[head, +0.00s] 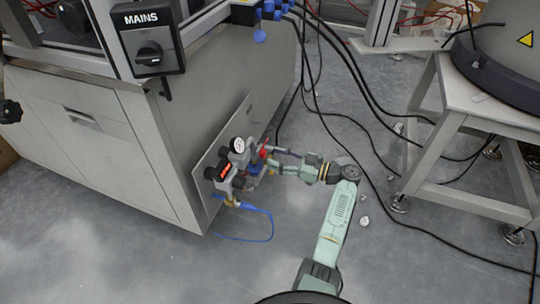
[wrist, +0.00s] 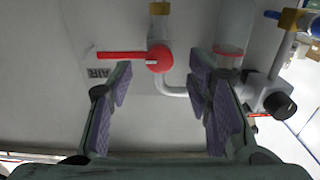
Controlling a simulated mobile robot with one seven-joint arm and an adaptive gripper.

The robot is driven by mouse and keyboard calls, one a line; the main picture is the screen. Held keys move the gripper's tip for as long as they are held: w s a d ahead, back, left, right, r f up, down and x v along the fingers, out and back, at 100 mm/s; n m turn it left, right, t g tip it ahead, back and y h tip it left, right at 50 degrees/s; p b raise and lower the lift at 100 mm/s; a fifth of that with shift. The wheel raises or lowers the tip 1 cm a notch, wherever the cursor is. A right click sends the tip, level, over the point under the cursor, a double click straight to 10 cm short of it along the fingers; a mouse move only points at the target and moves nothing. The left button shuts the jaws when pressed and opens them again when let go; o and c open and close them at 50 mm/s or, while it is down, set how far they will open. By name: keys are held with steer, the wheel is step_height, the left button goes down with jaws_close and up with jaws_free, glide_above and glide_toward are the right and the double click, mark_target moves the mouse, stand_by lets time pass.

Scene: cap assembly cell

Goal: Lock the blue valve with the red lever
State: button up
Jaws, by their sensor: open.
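The red lever (wrist: 122,55) shows in the wrist view as a bar running left from a round red hub (wrist: 160,57) on a pale panel. A small part of the red lever also shows in the head view (head: 265,152), beside my gripper. My gripper (wrist: 164,90) is open, with purple-padded fingers spread and nothing between them. In the wrist view the hub lies beyond the gap and the bar beyond the left fingertip; I cannot tell whether they touch. In the head view my gripper (head: 275,159) reaches the panel from the right.
An AIR label (wrist: 97,73) is upside down beside the lever. A clear bowl (wrist: 233,30) and black knob (wrist: 279,104) stand right of the hub. A gauge (head: 238,145) is on the panel. A blue hose (head: 270,228) and black cables (head: 350,120) lie on the floor.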

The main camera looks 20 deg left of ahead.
mark_target(266, 154)
steer(key=shift+w+a, duration=0.1)
steer(key=shift+a, duration=1.45)
steer(key=shift+c, duration=0.2)
jaws_close()
